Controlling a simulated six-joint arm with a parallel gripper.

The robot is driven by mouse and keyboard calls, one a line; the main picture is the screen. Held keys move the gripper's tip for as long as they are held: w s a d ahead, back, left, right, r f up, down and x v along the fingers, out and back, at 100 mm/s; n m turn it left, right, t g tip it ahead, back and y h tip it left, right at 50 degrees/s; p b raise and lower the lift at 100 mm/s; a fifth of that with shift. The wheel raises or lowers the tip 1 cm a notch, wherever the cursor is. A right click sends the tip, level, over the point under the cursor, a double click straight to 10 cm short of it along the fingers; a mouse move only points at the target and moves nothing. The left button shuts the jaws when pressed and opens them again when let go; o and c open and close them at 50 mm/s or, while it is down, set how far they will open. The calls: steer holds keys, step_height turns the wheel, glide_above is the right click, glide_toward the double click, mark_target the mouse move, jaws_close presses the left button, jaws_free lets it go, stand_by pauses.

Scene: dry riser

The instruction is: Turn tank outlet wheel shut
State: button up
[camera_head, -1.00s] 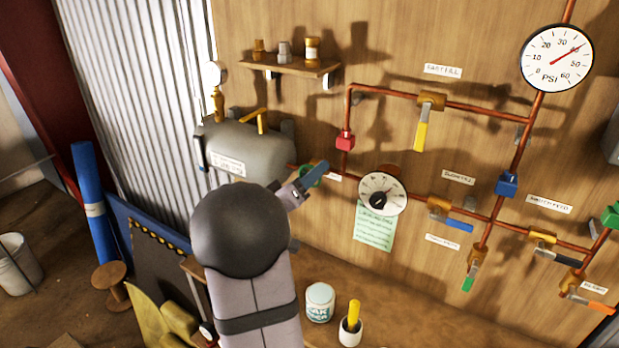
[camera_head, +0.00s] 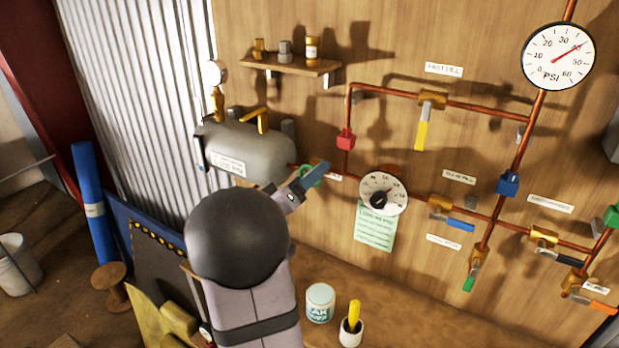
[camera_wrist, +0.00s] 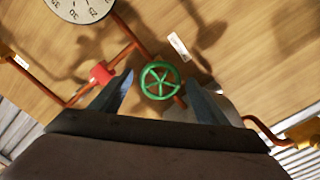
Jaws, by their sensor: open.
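The tank outlet wheel is a green spoked handwheel (camera_wrist: 159,80) on the copper pipe, seen almost face-on in the wrist view. In the head view the wheel (camera_head: 309,177) is partly hidden behind my fingers. My gripper (camera_wrist: 159,92) is open, with one blue-grey finger on each side of the wheel in the wrist view. I cannot tell whether the fingers touch the rim. The grey tank (camera_head: 258,150) sits left of the wheel on the wall. A small white label (camera_wrist: 180,46) is beside the wheel.
A red fitting (camera_head: 345,140) on the pipe is close to the wheel. A dial regulator (camera_head: 383,191) and a yellow-handled valve (camera_head: 422,130) are to the right. A shelf with small items (camera_head: 290,66) is above. A can (camera_head: 320,301) and a cup (camera_head: 351,331) stand on the bench below.

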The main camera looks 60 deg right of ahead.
steer(key=a+b, duration=0.1)
steer(key=a, duration=0.5)
steer(key=shift+s+f+b, duration=0.1)
steer(key=shift+f+b, duration=0.15)
steer(key=shift+b, duration=0.6)
steer(key=m, duration=1.3)
steer(key=shift+r, duration=0.3)
steer(key=shift+d, duration=0.15)
steer(key=shift+d+p, duration=1.35)
steer(key=shift+d, duration=2.2)
